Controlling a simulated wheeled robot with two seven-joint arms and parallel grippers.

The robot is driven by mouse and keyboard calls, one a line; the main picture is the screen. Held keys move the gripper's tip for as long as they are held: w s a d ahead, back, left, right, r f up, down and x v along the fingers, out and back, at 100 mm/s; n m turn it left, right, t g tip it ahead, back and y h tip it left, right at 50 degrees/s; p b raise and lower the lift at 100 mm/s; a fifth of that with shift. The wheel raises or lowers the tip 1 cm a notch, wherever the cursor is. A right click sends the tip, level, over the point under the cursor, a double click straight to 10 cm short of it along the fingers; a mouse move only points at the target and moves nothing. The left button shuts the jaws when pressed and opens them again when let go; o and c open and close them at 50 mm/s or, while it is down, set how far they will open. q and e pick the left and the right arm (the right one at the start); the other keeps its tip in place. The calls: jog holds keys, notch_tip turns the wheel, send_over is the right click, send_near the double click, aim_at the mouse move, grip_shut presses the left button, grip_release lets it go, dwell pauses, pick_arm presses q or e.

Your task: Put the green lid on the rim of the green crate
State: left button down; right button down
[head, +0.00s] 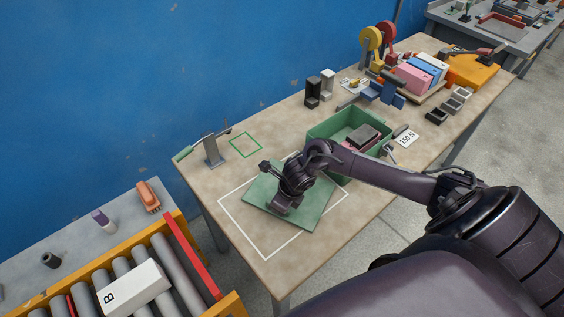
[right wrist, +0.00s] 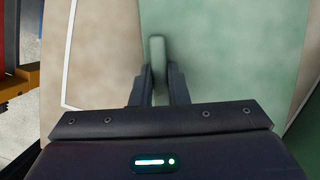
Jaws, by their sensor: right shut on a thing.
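The green lid (head: 314,215) is a flat square plate over the white outlined area of the table, in front of the green crate. In the right wrist view the lid (right wrist: 220,50) fills the upper right, with its green handle (right wrist: 157,58) between the fingers. My right gripper (head: 284,207) is shut on the lid's handle; it also shows in the right wrist view (right wrist: 158,88). I cannot tell whether the lid touches the table. The green crate (head: 322,128) stands open behind my right arm, with a dark block and other items inside. My left gripper is not in view.
The wooden table (head: 260,268) has a white outline (head: 238,229) and a small green outlined square (head: 246,145). A grey stand with a green-handled lever (head: 212,150) is at left. Black and grey blocks (head: 312,93) stand behind the crate. A roller conveyor (head: 185,262) lies at lower left.

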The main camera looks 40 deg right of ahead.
notch_tip(320, 180, up, 11)
jog(key=b, duration=0.1)
jog(key=s+a, duration=0.1)
jog(key=a, duration=1.8)
jog(key=shift+s+a+b, duration=0.2)
jog(key=shift+a+b, duration=0.15)
jog(key=shift+b, duration=0.1)
jog(key=s+d+r+n+g+b, duration=0.1)
jog(key=s+d+r+n+g, duration=0.2)
jog(key=n, duration=1.2)
jog(key=s+d+r+n+g+h+b, duration=0.1)
jog(key=s+d+r+n+g, duration=0.2)
jog(key=n, duration=1.2)
jog(key=d+r, duration=0.2)
jog(key=d, duration=0.2)
jog(key=shift+d+r+n+h, duration=0.2)
jog(key=shift+r+n+h, duration=0.05)
jog(key=shift+n+h, duration=0.05)
jog(key=shift+w, duration=0.1)
